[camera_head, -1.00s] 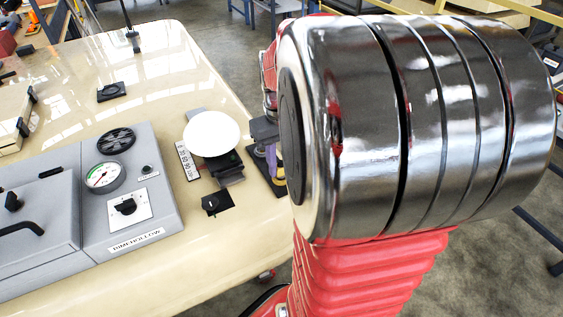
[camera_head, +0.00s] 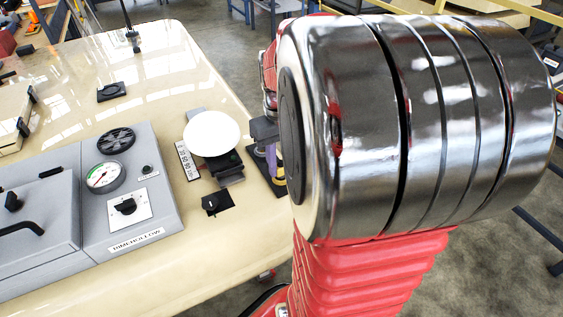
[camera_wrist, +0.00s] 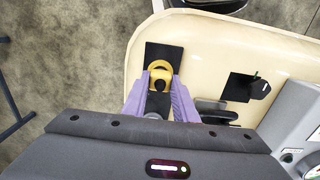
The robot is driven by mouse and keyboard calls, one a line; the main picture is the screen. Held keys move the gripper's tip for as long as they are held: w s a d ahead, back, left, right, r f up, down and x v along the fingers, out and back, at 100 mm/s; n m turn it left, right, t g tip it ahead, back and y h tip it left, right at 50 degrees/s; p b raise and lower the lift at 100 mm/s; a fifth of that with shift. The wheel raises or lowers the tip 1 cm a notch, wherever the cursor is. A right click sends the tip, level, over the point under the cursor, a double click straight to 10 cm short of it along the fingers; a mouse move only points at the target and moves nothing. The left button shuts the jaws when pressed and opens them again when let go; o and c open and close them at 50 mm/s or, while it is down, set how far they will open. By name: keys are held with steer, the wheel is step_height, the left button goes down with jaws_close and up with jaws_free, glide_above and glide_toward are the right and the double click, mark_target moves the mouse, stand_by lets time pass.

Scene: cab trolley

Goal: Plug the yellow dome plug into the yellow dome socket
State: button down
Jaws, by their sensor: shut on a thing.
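My gripper (camera_wrist: 161,82) has its two purple fingers shut on the yellow dome plug (camera_wrist: 160,67), which shows as a yellow rounded shape with a dark middle. The plug is over a black plate (camera_wrist: 165,50) near the rounded edge of the cream trolley top. The yellow dome socket cannot be told apart from the plug here, and I cannot tell whether they touch. In the head view my gripper (camera_head: 272,160) shows only partly at the trolley's right edge, over the black plate (camera_head: 282,189); my metal arm link hides the rest.
A grey panel (camera_head: 150,220) with a gauge and a knob stands left on the cream trolley top (camera_head: 190,60). A white disc (camera_head: 212,133) on a dark stand and a small black plate (camera_head: 217,203) are close left of my gripper. The far top is mostly clear.

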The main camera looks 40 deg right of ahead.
steer(key=shift+f, duration=0.5)
steer(key=c, duration=1.3)
jaws_free()
steer(key=shift+c, duration=0.2)
steer(key=shift+r, duration=0.1)
step_height(320, 180, up, 14)
steer(key=shift+f, duration=0.2)
steer(key=shift+o, duration=0.3)
steer(key=o, duration=1.1)
steer(key=shift+r, duration=4.5)
